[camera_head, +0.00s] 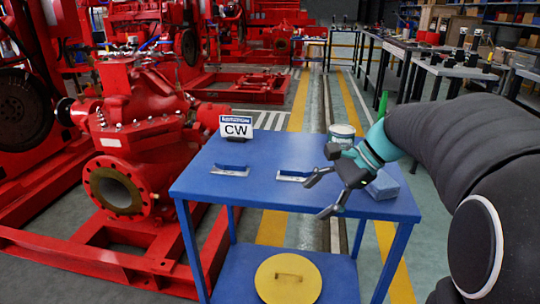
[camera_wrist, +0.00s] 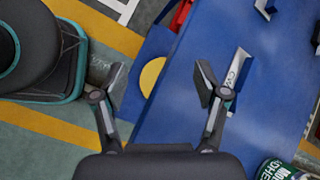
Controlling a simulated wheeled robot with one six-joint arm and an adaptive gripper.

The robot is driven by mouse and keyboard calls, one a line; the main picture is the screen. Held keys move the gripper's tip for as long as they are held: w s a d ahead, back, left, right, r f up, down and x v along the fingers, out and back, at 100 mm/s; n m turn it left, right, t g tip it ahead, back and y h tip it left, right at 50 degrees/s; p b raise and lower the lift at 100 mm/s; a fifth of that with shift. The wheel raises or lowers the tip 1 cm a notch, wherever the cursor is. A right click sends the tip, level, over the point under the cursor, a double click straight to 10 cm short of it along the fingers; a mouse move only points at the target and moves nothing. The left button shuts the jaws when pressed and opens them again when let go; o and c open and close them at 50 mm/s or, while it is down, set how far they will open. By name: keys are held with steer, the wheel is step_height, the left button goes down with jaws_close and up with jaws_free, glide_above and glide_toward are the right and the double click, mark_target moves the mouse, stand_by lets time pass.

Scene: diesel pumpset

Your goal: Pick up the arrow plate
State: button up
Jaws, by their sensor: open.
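Two small silver plates lie on blue rests on the blue table (camera_head: 262,152) in the head view: a left one (camera_head: 230,171) and a right one (camera_head: 292,176). I cannot tell from the head view which carries an arrow. In the wrist view a silver plate (camera_wrist: 238,68) with dark marks like "CW" lies just beyond my right finger; another plate (camera_wrist: 265,7) is cut off at the top. My gripper (camera_head: 318,197) is open and empty above the table's right part, beside the right plate. It also shows in the wrist view (camera_wrist: 158,78).
A white "CW" sign (camera_head: 236,127) stands at the table's back left. A tin (camera_head: 342,132) and a blue block (camera_head: 383,187) are at the right. A yellow disc (camera_head: 287,279) lies on the lower shelf. A red pump (camera_head: 130,135) stands left. The table's front left is clear.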

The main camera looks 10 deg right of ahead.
mark_target(297, 171)
steer(key=w+d+r+m+y, duration=0.1)
steer(key=w+d+m, duration=0.1)
steer(key=w+d, duration=0.1)
steer(key=w+d+r+m+t+y, duration=0.1)
steer(key=w+d+m+y, duration=0.1)
steer(key=w+d, duration=0.1)
steer(key=w+d+r+m+t+y+p, duration=0.1)
steer(key=w+d+m+y, duration=0.1)
steer(key=w+d, duration=0.1)
steer(key=shift+w+d+r+m, duration=0.15)
steer(key=shift+d+m, duration=0.25)
steer(key=shift+d, duration=0.4)
steer(key=shift+w, duration=0.15)
steer(key=x, duration=1.3)
steer(key=shift+w+a+b, duration=0.1)
steer(key=shift+a+b, duration=0.15)
steer(key=shift+b, duration=0.05)
steer(key=c, duration=1.2)
